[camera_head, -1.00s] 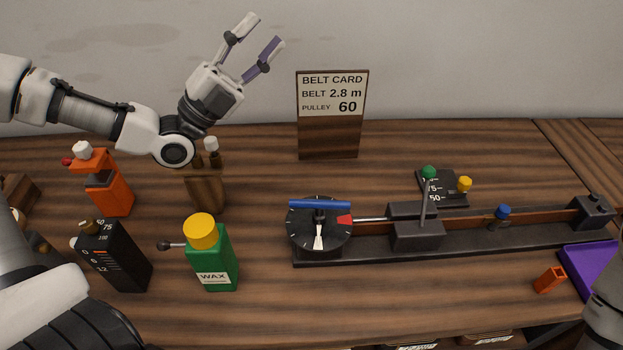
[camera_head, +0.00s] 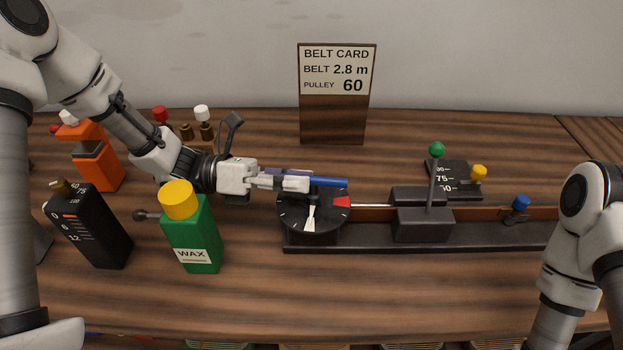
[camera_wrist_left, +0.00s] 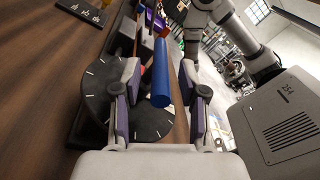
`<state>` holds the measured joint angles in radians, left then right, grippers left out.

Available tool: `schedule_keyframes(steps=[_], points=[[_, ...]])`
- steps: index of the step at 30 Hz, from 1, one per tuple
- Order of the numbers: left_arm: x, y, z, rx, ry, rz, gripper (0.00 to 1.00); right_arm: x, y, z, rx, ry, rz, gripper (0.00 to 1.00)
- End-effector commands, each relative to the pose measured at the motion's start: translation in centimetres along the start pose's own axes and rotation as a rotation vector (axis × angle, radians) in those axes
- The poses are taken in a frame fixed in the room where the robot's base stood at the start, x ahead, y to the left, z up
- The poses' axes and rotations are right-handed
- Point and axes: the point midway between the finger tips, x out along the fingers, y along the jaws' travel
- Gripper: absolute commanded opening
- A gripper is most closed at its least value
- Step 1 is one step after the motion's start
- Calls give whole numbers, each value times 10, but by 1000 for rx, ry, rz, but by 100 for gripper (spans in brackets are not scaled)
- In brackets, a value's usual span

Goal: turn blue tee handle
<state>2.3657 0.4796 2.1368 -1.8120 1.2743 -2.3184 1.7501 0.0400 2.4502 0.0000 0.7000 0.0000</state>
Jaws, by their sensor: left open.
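The blue tee handle (camera_head: 330,182) is a bar above a black dial (camera_head: 325,220) with white ticks, a white pointer and a red mark. The dial sits at the left end of a long dark rail. My left gripper (camera_head: 308,182) is at the handle's left part, pointing right along it. In the left wrist view, the blue bar (camera_wrist_left: 161,75) stands between the two open fingers (camera_wrist_left: 160,90), with a gap on both sides. My right arm (camera_head: 580,240) shows at the right edge; its gripper is out of frame.
A green wax bottle (camera_head: 193,240) with a yellow cap stands just below my left wrist. A black box (camera_head: 92,228) and an orange bottle (camera_head: 97,160) are further left. A green-topped lever (camera_head: 434,180) rises right of the dial. The front of the table is clear.

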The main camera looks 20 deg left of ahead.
Motion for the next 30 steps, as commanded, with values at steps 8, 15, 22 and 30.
schedule_keyframes(steps=[8,15,22,30], points=[[29,0,0,-1,0,1,42,-4,0,0,0,0,0,40],[29,0,0,-1,-3,1,32,-4,0,0,0,0,0,40],[29,0,0,-1,-2,1,0,-4,0,0,0,0,0,40],[30,3,-2,4,67,-108,0,20,0,0,0,0,0,40]])
